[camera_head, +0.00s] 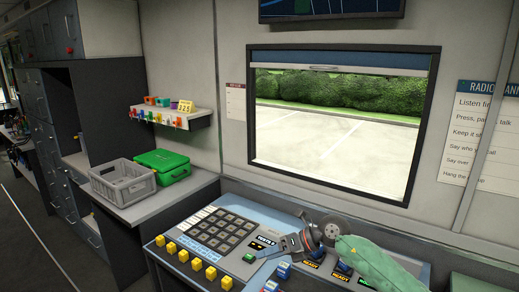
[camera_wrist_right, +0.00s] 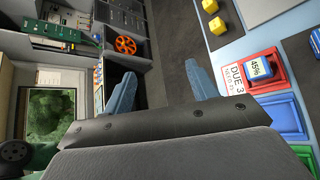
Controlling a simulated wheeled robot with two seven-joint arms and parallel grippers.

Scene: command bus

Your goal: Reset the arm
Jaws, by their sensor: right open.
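My right gripper (camera_head: 282,246) is over the right part of the control console (camera_head: 178,243), reaching in from the right on a green-sleeved arm. In the right wrist view my right gripper (camera_wrist_right: 163,90) shows its two blue-grey fingers spread wide, with nothing between them. My left gripper is in neither view. The gripper and arm hide part of the console's right side.
The console carries a dark keypad (camera_head: 221,231) and yellow knobs (camera_head: 197,264). A blue block marked 45% (camera_wrist_right: 261,66) sits on a red pad. A grey crate (camera_head: 123,186) and green case (camera_head: 163,167) stand on the left counter. A window (camera_head: 330,130) is behind.

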